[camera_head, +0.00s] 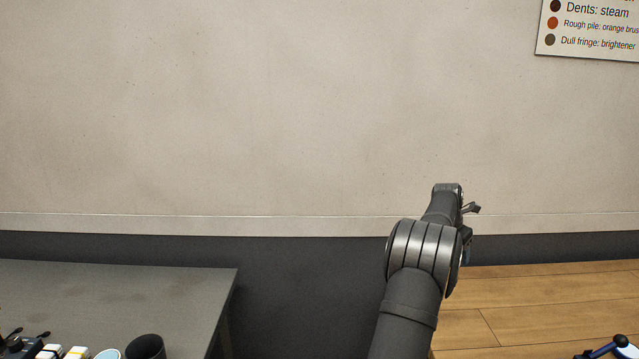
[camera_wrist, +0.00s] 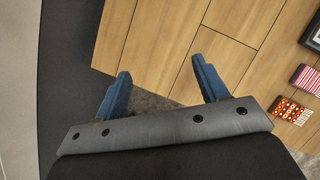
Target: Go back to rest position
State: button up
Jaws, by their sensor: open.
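My gripper (camera_wrist: 160,72) shows in the wrist view with its two blue fingers spread apart and nothing between them. It is over the edge area of a wooden surface (camera_wrist: 170,35), with a gap to dark floor or wall at the left. In the head view my arm reaches up in front of the wall, right of centre, and the fingers cannot be made out clearly there.
A grey table (camera_head: 130,285) at left holds a dark cup (camera_head: 146,347), a light round item (camera_head: 107,354) and several small things. The wooden surface (camera_head: 540,300) at right has a blue-black object (camera_head: 622,345). Patterned red items (camera_wrist: 288,109) and a dark-framed item (camera_wrist: 313,35) lie there. A sign (camera_head: 590,30) hangs on the wall.

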jog(key=shift+w+a, duration=0.25)
jog(key=shift+a, duration=0.25)
jog(key=shift+w+a, duration=0.25)
jog(key=shift+a, duration=0.25)
